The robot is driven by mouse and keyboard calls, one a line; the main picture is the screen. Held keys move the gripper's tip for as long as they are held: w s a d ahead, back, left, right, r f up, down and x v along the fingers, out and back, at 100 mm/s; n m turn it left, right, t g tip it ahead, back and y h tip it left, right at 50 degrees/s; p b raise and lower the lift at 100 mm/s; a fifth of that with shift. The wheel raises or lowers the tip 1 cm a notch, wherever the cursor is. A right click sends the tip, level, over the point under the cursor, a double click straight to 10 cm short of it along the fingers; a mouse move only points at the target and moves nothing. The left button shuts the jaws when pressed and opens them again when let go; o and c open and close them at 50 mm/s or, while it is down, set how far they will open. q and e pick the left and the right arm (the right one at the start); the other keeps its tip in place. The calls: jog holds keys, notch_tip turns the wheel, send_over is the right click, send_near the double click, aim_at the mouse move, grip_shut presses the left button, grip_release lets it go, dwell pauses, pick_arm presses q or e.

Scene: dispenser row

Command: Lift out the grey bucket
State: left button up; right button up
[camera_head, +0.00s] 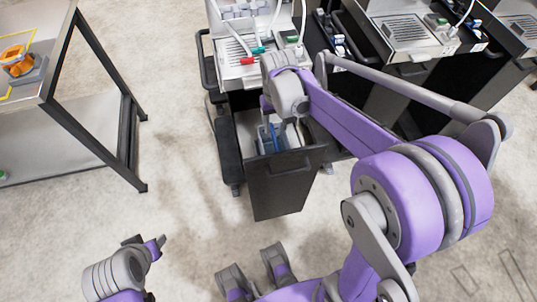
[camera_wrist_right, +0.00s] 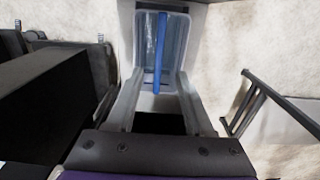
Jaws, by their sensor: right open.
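The grey bucket (camera_wrist_right: 178,45) is a pale, translucent grey box with a blue handle (camera_wrist_right: 161,50) across it, seen at the top of the right wrist view. In the head view the bucket (camera_head: 262,143) sits inside the pulled-out dark drawer (camera_head: 285,185), partly hidden by my right arm. My right gripper (camera_wrist_right: 160,90) is open and reaches down into the drawer, its fingers pointing at the bucket. The handle lines up with the gap between them; whether they touch it I cannot tell. My left gripper (camera_head: 147,246) is low at left, away from the drawer.
The dispenser (camera_head: 235,70) with red and green taps stands behind the drawer. More dispensers (camera_head: 405,35) stand to the right. A metal table (camera_head: 60,140) with an orange item (camera_head: 17,62) is at the left. The floor in front is clear.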

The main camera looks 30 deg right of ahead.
aim_at(275, 140)
jog(key=f, duration=0.4)
jog(key=f+b, duration=0.1)
jog(key=f, duration=0.4)
jog(key=shift+w+d, duration=0.15)
jog(key=shift+w, duration=0.05)
jog(key=shift+c, duration=0.3)
grip_shut()
dwell(0.9)
